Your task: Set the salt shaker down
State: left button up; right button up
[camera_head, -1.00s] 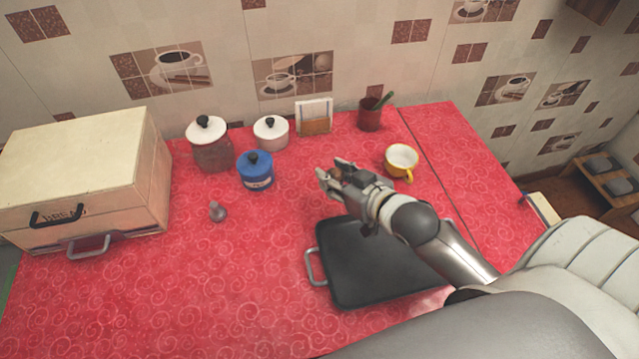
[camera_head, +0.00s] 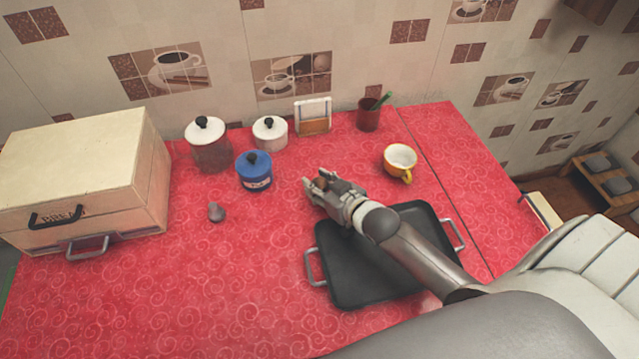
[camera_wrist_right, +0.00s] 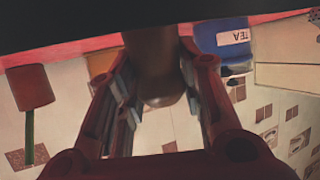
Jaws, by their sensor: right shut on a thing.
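My right gripper (camera_head: 316,187) is shut on the salt shaker, just beyond the black tray's far left corner. In the right wrist view the shaker (camera_wrist_right: 157,72) is a dark brownish, round-ended shape between the two fingers (camera_wrist_right: 156,98). The fingers hide most of it in the head view. I cannot tell whether its base touches the red counter (camera_head: 235,275). My left gripper is not in view.
A small grey shaker (camera_head: 216,212) stands to the left, near the blue tea canister (camera_head: 255,173). The black tray (camera_head: 355,270) lies under my right forearm. A yellow cup (camera_head: 399,158) stands to the right. The bread box (camera_head: 85,165) is far left. The front-left counter is clear.

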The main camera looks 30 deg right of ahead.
jog(key=shift+f, duration=0.1)
jog(key=o, duration=1)
jog(key=shift+o, duration=0.2)
jog(key=shift+r, duration=0.2)
jog(key=shift+s, duration=0.4)
jog(key=v, duration=0.9)
jog(key=shift+s+d+r, duration=0.1)
jog(key=shift+s+d, duration=0.05)
jog(key=shift+s, duration=0.2)
jog(key=shift+v, duration=0.75)
